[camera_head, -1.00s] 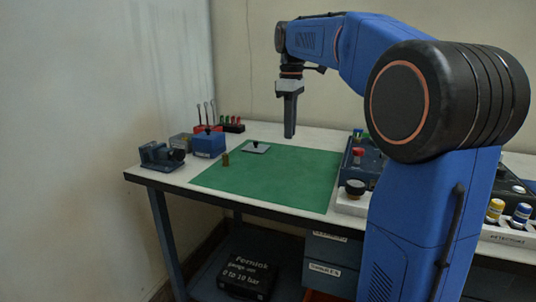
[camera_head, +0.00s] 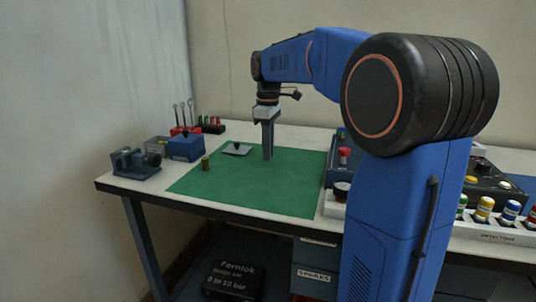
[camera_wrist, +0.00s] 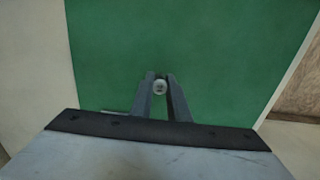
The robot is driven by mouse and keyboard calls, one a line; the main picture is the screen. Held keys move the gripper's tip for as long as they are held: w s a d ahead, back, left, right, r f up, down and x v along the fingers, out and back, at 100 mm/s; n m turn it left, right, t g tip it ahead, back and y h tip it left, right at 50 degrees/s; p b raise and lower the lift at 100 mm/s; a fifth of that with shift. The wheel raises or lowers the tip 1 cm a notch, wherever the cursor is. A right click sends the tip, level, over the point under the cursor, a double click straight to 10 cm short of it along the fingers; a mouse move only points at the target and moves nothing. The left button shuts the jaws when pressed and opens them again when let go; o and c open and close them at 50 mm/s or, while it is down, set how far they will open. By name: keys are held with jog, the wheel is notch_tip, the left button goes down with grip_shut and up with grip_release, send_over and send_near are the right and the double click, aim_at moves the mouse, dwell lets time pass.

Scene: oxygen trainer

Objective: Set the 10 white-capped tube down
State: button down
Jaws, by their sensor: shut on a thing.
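My gripper (camera_head: 267,158) points straight down over the back right part of the green mat (camera_head: 245,190). In the wrist view its two fingers (camera_wrist: 160,80) are closed around a small round thing with a pale top, the white-capped tube (camera_wrist: 160,88). Only the end of the tube shows there; any number on it is too small to read. In the head view the fingers hide the tube, and I cannot tell whether it touches the mat.
A brass cylinder (camera_head: 205,164) and a grey plate with a black knob (camera_head: 237,150) lie left of my gripper. A blue box (camera_head: 186,148) and a vise (camera_head: 136,164) stand further left. A dark console (camera_head: 340,172) is to the right. The front mat is clear.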

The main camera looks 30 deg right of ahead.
jog(key=shift+f, duration=0.75)
jog(key=c, duration=1.7)
grip_release()
jog(key=shift+f, duration=0.1)
notch_tip(320, 180, up, 12)
jog(key=shift+r, duration=0.15)
jog(key=shift+s, duration=0.1)
